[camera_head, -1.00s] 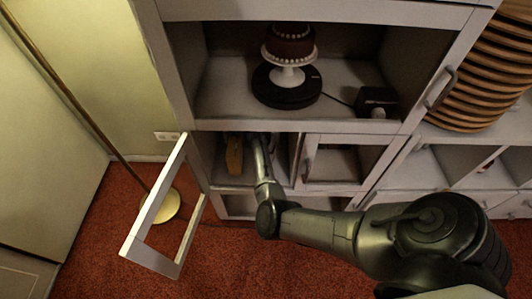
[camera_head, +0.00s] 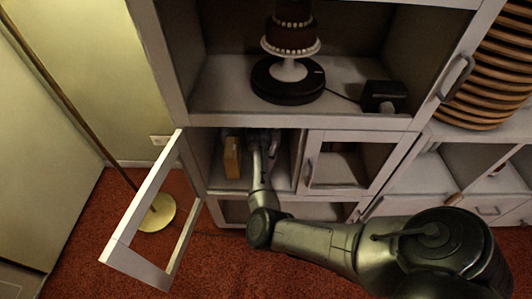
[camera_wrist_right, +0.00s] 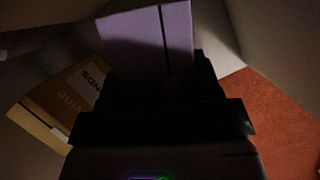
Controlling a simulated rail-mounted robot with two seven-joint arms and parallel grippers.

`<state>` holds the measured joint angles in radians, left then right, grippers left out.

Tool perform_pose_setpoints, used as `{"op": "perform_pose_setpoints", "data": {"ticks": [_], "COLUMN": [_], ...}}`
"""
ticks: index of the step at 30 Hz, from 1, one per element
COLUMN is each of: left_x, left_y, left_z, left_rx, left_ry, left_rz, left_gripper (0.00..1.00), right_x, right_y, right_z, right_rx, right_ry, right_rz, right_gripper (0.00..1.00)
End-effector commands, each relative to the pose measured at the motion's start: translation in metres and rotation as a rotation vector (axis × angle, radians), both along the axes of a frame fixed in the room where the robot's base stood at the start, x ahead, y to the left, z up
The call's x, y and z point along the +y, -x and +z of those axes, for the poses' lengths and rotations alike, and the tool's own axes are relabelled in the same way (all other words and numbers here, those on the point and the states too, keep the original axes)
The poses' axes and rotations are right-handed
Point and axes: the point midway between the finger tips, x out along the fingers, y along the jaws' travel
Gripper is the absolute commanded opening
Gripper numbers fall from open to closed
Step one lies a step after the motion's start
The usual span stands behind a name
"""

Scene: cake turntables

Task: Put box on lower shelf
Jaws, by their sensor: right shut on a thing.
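My right arm reaches into the lower left compartment of the cabinet, whose floor (camera_head: 280,181) shows beside the arm. My right gripper (camera_wrist_right: 150,72) is shut on a pale purple box (camera_wrist_right: 135,38), seen in the right wrist view. In the head view the gripper (camera_head: 262,136) is small and dark under the upper shelf, and I cannot make out the held box there. A yellow-orange box (camera_head: 232,158) stands to its left in the same compartment. It also shows, with printed lettering, in the right wrist view (camera_wrist_right: 50,112). My left gripper is not in view.
The compartment's framed door (camera_head: 118,245) hangs open at the left. A neighbouring door (camera_head: 309,172) is closed. Above, a cake stand (camera_head: 288,68) sits on a black turntable (camera_head: 287,88) beside a black box (camera_head: 382,96). A lamp base (camera_head: 157,213) stands on red carpet.

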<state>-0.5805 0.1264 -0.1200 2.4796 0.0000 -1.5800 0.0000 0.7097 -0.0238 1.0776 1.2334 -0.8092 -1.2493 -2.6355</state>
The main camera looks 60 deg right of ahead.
Motion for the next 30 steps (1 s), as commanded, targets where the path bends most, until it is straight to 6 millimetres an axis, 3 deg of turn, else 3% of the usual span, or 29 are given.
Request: {"op": "perform_pose_setpoints", "data": {"ticks": [4, 5, 12, 22, 29, 30], "left_x": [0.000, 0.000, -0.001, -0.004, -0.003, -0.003], "left_y": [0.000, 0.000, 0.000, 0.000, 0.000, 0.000], "left_z": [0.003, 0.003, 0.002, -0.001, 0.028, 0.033], "left_rx": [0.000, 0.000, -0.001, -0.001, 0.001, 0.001], "left_ry": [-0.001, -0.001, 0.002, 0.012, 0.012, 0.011], "left_rz": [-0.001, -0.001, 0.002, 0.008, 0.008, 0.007], "left_gripper": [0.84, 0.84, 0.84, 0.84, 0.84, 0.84], "right_x": [0.000, 0.000, 0.000, 0.000, 0.013, 0.025], "right_y": [0.000, 0.000, 0.000, 0.000, 0.002, 0.004], "right_z": [-0.001, -0.003, -0.003, -0.001, 0.038, 0.033], "right_rx": [0.000, -0.001, -0.001, -0.001, 0.001, 0.006], "right_ry": [0.001, 0.000, 0.000, 0.000, 0.001, -0.002], "right_rz": [0.001, 0.001, 0.000, -0.001, 0.000, 0.004], "right_gripper": [0.06, 0.60, 0.83, 0.84, 0.84, 0.84]}}
